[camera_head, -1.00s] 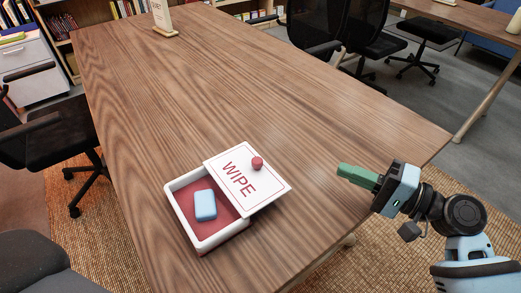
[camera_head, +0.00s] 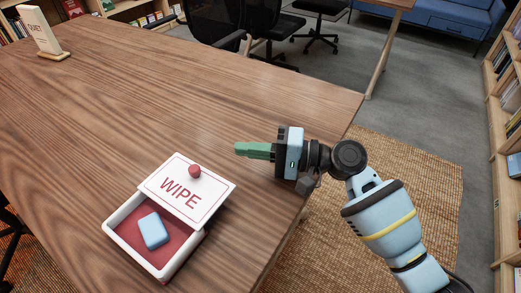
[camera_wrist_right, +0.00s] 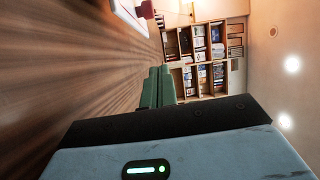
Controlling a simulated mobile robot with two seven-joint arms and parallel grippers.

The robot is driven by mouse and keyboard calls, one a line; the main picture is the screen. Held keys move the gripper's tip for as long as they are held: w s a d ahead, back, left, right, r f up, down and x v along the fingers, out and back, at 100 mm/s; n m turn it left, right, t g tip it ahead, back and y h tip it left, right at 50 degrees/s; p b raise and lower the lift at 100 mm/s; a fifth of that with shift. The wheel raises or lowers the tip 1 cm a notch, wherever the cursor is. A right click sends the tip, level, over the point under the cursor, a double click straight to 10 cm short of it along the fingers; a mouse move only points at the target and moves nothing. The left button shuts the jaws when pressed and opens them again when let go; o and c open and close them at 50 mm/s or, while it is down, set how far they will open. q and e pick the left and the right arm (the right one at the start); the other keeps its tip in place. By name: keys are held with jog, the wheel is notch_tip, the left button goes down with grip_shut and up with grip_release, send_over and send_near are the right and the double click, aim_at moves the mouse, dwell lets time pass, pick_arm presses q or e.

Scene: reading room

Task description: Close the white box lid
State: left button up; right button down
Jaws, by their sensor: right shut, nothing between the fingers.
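The white box (camera_head: 118,232) sits on the wooden table near its front edge, with a red inside and a blue block (camera_head: 153,230) in it. Its white lid (camera_head: 165,190), marked WIPE and topped by a red knob (camera_head: 194,171), lies over the far part of the box, leaving the near part open. My right gripper (camera_head: 240,149) has green fingers, shut and empty, above the table to the right of and beyond the lid. In the right wrist view, the fingers (camera_wrist_right: 157,75) show together, with the lid's edge (camera_wrist_right: 128,14) and knob (camera_wrist_right: 146,9) at the top. My left gripper is not in view.
A small sign (camera_head: 42,32) stands at the table's far left. The table (camera_head: 150,105) is otherwise clear around the box. Black chairs (camera_head: 215,25) stand beyond the far edge, and bookshelves (camera_head: 508,100) stand at the right.

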aim_at(180, 205)
jog(key=a, duration=0.2)
jog(key=w+a, duration=0.1)
jog(key=a, duration=0.2)
jog(key=s, duration=0.1)
jog(key=s+a, duration=0.1)
jog(key=s, duration=0.1)
jog(key=shift+a+p, duration=0.2)
jog(key=shift+p, duration=0.2)
jog(key=shift+s+a+f, duration=0.1)
jog(key=shift+s+a, duration=0.05)
jog(key=shift+s, duration=0.15)
jog(key=s+a+p, duration=0.1)
jog(key=s, duration=0.1)
jog(key=s+a+p, duration=0.1)
jog(key=s+a, duration=0.1)
jog(key=s, duration=0.1)
jog(key=s+a+p, duration=0.2)
jog(key=s, duration=0.1)
jog(key=shift+s+a, duration=0.1)
jog(key=shift+a, duration=0.1)
jog(key=shift+s+a, duration=0.1)
jog(key=shift+s, duration=0.05)
